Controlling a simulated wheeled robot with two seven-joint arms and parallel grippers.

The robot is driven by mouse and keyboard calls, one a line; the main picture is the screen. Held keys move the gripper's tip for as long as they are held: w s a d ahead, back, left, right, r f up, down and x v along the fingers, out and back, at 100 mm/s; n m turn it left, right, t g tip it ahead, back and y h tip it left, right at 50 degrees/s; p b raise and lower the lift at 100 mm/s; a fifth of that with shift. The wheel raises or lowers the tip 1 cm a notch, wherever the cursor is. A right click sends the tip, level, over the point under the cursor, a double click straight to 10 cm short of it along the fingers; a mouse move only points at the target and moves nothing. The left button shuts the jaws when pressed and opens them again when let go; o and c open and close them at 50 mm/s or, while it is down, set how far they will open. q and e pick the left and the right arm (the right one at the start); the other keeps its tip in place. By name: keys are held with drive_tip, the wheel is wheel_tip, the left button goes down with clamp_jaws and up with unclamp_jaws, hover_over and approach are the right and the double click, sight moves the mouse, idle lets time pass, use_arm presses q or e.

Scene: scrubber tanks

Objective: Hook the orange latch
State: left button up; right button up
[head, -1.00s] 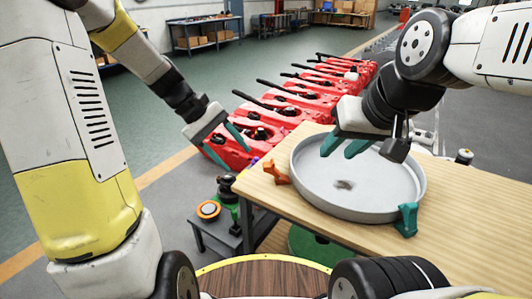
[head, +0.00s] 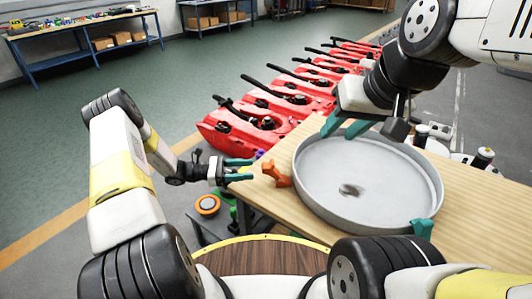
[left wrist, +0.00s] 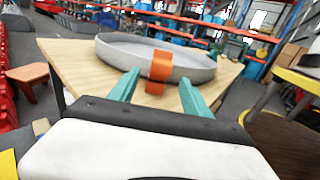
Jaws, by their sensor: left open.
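The orange latch (head: 276,173) stands at the left rim of a round grey tank lid or basin (head: 368,222) on the wooden table. It also shows in the left wrist view (left wrist: 161,70), upright against the basin's wall. My left gripper (head: 251,169) is open and empty just left of the latch, its teal fingers pointing at it. In the left wrist view the latch lies ahead, between the lines of the two fingertips (left wrist: 158,80), apart from them. My right gripper (head: 345,126) is over the basin's far rim with its fingers apart; whether they touch the rim is unclear.
A teal latch (head: 422,229) sits at the basin's near right rim. The wooden table (head: 470,225) is bare to the right. Red tanks (head: 285,100) stand in a row behind. A small dark stand with an orange-ringed part (head: 207,205) is below the left gripper.

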sight(266, 168)
use_arm(q)
drive_tip(key=d, duration=0.7)
drive_tip(key=shift+w+d, duration=0.2)
drive_tip(key=shift+c, duration=0.3)
clamp_jaws()
idle(0.9)
